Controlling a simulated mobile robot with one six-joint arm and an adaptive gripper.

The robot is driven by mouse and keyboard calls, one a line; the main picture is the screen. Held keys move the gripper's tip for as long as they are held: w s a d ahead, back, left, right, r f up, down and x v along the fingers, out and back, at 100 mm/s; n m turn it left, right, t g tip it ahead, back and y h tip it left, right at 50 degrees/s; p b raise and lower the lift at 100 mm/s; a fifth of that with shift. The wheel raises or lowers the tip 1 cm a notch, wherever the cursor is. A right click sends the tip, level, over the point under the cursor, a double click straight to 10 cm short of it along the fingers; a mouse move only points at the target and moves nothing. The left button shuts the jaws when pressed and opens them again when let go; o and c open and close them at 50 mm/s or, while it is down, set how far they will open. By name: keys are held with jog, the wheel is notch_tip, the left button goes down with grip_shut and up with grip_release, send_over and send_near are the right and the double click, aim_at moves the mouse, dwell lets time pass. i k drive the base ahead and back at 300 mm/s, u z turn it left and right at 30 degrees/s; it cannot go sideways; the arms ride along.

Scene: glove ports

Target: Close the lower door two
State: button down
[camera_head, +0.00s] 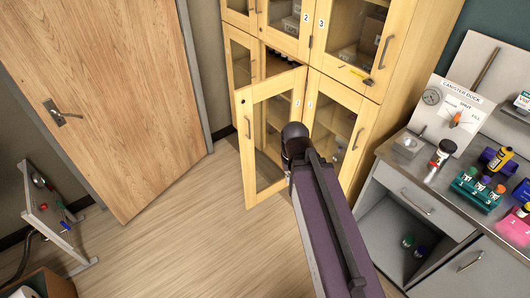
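A wooden cabinet (398,75) with glass-paned doors stands at the back. One lower door (246,157) is swung open toward me, with its handle on its left edge. My gripper's fingers do not show. The lower door to its right (355,102) looks shut, as does the lower door to its left (228,42).
A bench (383,160) with a canister dock (448,92) and several bottles stands at the right. A wooden room door (110,90) is at the left, with a small stand (38,212) in front. The floor (165,235) between is clear.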

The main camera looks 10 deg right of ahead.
aim_at(295, 80)
jog(key=z, duration=0.1)
jog(key=i, duration=0.95)
jog(key=u, duration=0.05)
